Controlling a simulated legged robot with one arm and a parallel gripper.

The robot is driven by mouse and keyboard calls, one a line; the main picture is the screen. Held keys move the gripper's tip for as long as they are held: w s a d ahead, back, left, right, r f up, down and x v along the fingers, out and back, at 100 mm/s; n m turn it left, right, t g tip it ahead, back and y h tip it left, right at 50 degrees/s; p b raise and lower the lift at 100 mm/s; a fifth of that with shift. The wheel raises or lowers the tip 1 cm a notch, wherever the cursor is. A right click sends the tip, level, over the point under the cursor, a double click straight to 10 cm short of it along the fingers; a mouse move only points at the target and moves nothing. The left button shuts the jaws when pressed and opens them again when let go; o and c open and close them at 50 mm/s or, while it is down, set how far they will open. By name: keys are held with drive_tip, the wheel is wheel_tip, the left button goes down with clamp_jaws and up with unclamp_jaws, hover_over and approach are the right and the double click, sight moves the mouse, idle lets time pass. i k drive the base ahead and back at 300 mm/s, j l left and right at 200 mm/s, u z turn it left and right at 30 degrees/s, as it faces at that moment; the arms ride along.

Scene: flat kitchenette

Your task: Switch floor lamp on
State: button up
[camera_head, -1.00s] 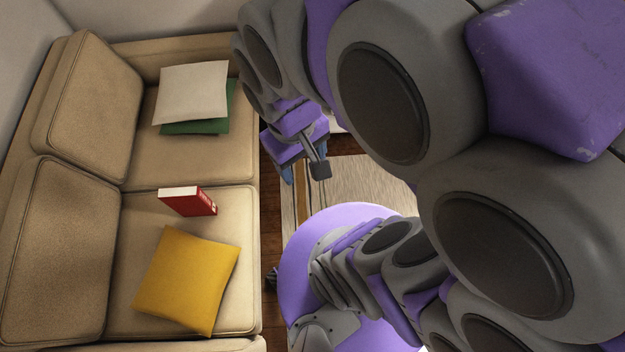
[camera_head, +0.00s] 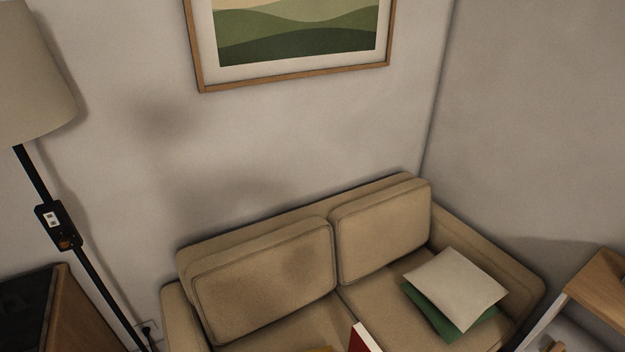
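The floor lamp (camera_head: 35,75) stands at the left edge of the head view, with a beige shade cut off by the frame. The shade looks dull, with no glow seen. My gripper is not in view, so its state and its distance to the lamp are hidden.
A tan sofa (camera_head: 268,275) fills the lower middle, with white (camera_head: 457,285) and green (camera_head: 437,318) cushions and a red book (camera_head: 360,341). A dark-topped wooden cabinet (camera_head: 75,318) stands below the lamp. A wooden shelf unit (camera_head: 598,283) is at lower right. A framed picture (camera_head: 297,80) hangs above.

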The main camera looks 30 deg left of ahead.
sight(52, 220)
drive_tip(key=u, duration=2.7)
